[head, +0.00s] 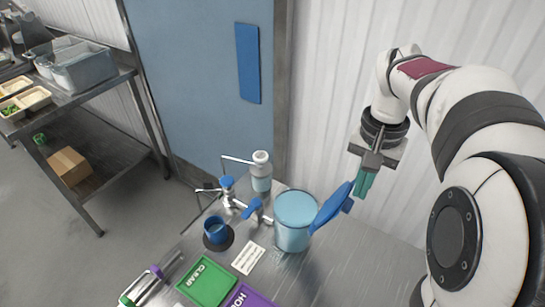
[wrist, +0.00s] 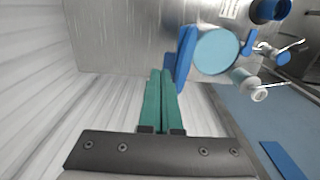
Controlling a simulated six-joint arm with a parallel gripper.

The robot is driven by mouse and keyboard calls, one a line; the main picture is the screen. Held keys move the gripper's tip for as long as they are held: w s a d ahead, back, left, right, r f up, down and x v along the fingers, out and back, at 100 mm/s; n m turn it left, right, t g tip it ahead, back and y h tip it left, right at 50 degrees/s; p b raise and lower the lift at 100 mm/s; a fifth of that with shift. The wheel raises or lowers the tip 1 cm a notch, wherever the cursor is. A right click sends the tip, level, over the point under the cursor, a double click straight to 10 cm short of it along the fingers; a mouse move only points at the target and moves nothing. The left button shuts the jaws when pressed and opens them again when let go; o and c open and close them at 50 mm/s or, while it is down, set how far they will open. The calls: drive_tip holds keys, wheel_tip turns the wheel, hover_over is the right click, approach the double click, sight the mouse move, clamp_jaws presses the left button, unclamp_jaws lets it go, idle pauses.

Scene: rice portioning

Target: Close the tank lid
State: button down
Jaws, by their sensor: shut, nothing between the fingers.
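The tank (head: 292,238) is a clear, light-blue cylinder on the metal counter, in the lower middle of the head view. Its round top (wrist: 216,52) shows in the wrist view. The blue lid (head: 331,207) stands tilted up at the tank's right side, swung off the opening. In the wrist view the lid (wrist: 183,58) is seen nearly edge-on beside the tank. My gripper (head: 363,188) is shut and empty, its green fingers pointing down, just right of and above the lid. In the wrist view my gripper (wrist: 162,72) has its fingertips close to the lid; I cannot tell whether they touch.
Left of the tank are blue-handled taps (head: 228,190), a blue cup (head: 215,230) and a pump bottle (head: 261,172). A green board (head: 207,282) and a purple board (head: 246,298) lie in front. A white wall (head: 400,30) stands behind my arm.

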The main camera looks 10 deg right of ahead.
sight(343, 194)
drive_tip(key=shift+w+a+f, duration=0.3)
drive_tip(key=shift+a+f, duration=0.1)
drive_tip(key=shift+f, duration=0.25)
drive_tip(key=shift+w+a+f, duration=0.3)
drive_tip(key=shift+a+f, duration=0.05)
drive_tip(key=shift+f, duration=0.35)
drive_tip(key=shift+w+a+f, duration=0.3)
drive_tip(key=shift+a+f, duration=0.1)
drive_tip(key=shift+f, duration=0.25)
drive_tip(key=shift+w+a, duration=0.65)
drive_tip(key=shift+w, duration=0.05)
drive_tip(key=shift+d, duration=0.2)
wheel_tip(343, 194, up, 7)
drive_tip(key=shift+r, duration=0.1)
idle(0.3)
